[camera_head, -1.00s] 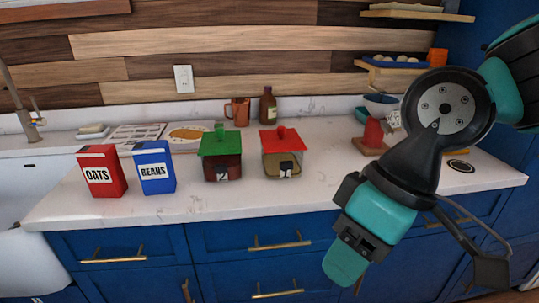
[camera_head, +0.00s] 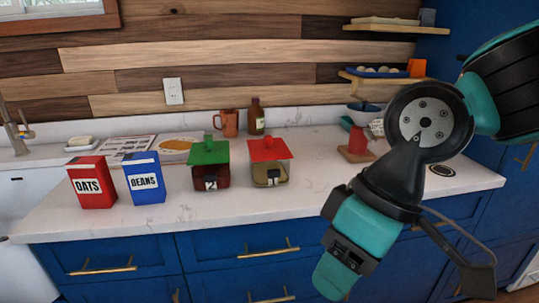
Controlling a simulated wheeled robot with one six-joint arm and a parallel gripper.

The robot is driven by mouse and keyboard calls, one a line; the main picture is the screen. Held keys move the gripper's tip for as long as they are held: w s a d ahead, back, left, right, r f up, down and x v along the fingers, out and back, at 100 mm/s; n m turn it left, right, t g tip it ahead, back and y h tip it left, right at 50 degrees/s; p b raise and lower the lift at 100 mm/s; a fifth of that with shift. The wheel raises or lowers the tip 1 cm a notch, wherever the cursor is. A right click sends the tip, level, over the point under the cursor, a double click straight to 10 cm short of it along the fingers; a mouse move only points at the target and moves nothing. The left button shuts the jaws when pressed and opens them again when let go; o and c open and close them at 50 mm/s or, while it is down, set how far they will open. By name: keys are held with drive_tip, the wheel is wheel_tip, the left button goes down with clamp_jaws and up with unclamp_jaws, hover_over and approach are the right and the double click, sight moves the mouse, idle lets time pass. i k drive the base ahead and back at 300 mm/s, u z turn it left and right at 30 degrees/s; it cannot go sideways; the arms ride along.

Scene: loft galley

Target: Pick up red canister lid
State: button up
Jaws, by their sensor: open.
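The red lid (camera_head: 268,149) sits on a squat canister (camera_head: 268,173) with a pale, see-through body and a dark label, near the front of the white counter. A second canister, with a green lid (camera_head: 209,153) and a dark red body marked 2, stands just left of it. My gripper (camera_head: 340,278) hangs at the lower right, in front of the blue cabinets and below the counter top. It is open and apart from the lid, to its right and nearer the camera. Part of the gripper is hidden by its own housing.
Behind are an orange mug (camera_head: 228,123), a brown bottle (camera_head: 257,116) and a plate (camera_head: 176,146). A red object on a wooden base (camera_head: 357,143) stands to the right.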

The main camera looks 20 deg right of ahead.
sight(270, 148)
drive_tip(key=k, duration=1.2)
drive_tip(key=u, duration=0.5)
drive_tip(key=i, duration=0.55)
drive_tip(key=u, duration=0.5)
drive_tip(key=i, duration=1.5)
drive_tip(key=z, duration=0.75)
